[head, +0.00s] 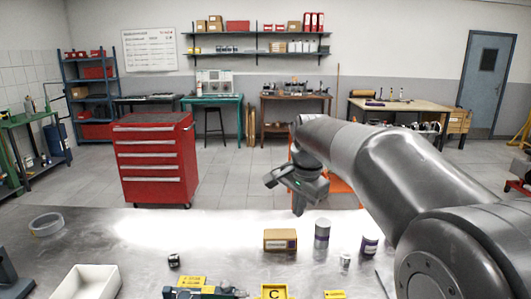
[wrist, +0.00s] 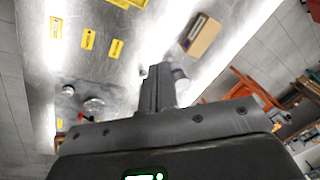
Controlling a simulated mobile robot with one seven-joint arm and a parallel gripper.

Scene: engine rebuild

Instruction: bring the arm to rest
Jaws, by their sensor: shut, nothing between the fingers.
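My gripper (head: 298,205) hangs above the far part of the metal workbench in the head view, pointing down, at the end of my arm. Its fingers are together and hold nothing. The closed fingers (wrist: 157,88) also show in the wrist view, with the bench top beyond them. In the wrist view the box (wrist: 201,36) lies to the right of the fingers, and the fingers partly hide a container (wrist: 181,84).
The workbench (head: 215,225) bears a white tray (head: 84,283), a clear round dish (head: 46,225), yellow labels (head: 334,294) and another purple-banded container (head: 370,244). A red tool cabinet (head: 154,160) stands beyond it. The bench's left middle is mostly bare.

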